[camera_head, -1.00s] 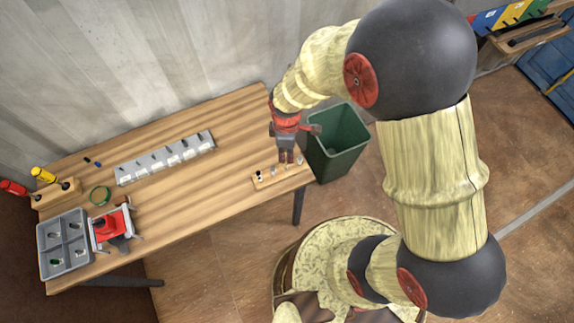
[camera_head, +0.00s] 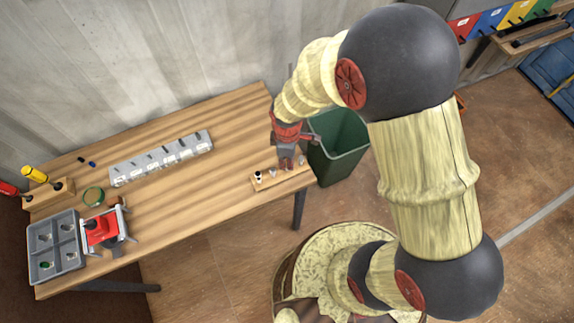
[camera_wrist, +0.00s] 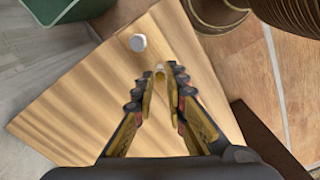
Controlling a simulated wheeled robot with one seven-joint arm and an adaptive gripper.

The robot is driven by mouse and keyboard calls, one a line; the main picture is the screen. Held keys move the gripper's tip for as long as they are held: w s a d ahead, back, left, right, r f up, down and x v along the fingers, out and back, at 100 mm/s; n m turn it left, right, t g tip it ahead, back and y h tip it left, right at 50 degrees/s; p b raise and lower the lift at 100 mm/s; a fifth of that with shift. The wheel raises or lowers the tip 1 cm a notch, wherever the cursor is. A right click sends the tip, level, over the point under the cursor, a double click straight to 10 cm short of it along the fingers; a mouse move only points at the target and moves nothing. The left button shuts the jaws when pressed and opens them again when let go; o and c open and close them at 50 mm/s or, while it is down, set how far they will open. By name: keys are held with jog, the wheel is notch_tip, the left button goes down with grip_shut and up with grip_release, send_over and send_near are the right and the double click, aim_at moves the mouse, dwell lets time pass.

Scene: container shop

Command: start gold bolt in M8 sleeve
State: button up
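A small gold and pale piece (camera_wrist: 160,69), which looks like the gold bolt, stands between my fingertips in the wrist view. My gripper (camera_wrist: 161,76) points down with its fingers a little apart around it, and a narrow gap seems to show beside the piece. A pale hexagonal head (camera_wrist: 138,42) shows beyond my left finger. I cannot tell which piece is the M8 sleeve.
A grey labelled rack (camera_head: 120,180) lies at the table's back. A red-and-grey fixture (camera_head: 103,229), a grey compartment tray (camera_head: 33,262) and a green ring (camera_head: 94,196) are at the left. A green bin (camera_head: 340,165) stands beside the table's right end. The table's middle (camera_head: 200,185) is clear.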

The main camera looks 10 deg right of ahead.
aim_at(287, 164)
grip_shut()
jog(key=o, duration=0.5)
grip_release()
jog(key=shift+o, duration=0.2)
notch_tip(287, 164, up, 12)
dwell(0.3)
